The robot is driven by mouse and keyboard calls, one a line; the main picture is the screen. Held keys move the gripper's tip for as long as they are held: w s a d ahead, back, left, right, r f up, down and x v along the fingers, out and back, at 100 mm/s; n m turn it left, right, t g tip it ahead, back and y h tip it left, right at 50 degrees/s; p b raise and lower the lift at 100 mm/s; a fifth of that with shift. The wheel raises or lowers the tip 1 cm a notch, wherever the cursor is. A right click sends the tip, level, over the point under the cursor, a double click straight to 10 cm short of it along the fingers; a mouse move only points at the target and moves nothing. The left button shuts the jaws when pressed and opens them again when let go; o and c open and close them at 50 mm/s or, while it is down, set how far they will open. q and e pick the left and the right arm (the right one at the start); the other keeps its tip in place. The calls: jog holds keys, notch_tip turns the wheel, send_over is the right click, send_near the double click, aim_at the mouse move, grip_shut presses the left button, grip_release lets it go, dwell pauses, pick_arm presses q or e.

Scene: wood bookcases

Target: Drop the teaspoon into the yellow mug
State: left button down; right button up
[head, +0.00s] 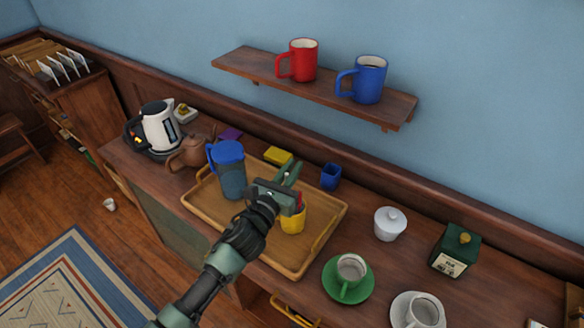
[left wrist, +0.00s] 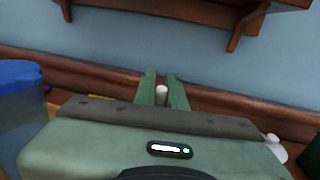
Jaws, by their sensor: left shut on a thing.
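The yellow mug (head: 293,221) stands on the wooden tray (head: 333,214), its upper part covered by my left gripper. My left gripper (head: 290,173) is over the tray, just above and partly in front of the mug in the head view. In the left wrist view its two green fingers (left wrist: 163,88) are closed on a small pale thing (left wrist: 162,96), which I take for the teaspoon. The rest of the teaspoon is hidden, so I cannot tell how it hangs. A bit of red shows by the mug's rim. My right gripper is not in view.
A blue-lidded pitcher (head: 232,177) stands on the tray left of my gripper, close in the left wrist view (left wrist: 20,105). A small blue cup (head: 330,177) and yellow block (head: 277,156) are behind. A shelf (head: 325,97) holds red and blue mugs.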

pick_arm(q)
notch_tip(320, 180, down, 3)
jog(key=shift+f+b, duration=0.1)
jog(key=shift+b, duration=0.85)
jog(key=c, duration=1.4)
grip_release()
jog(key=shift+s+a, duration=0.1)
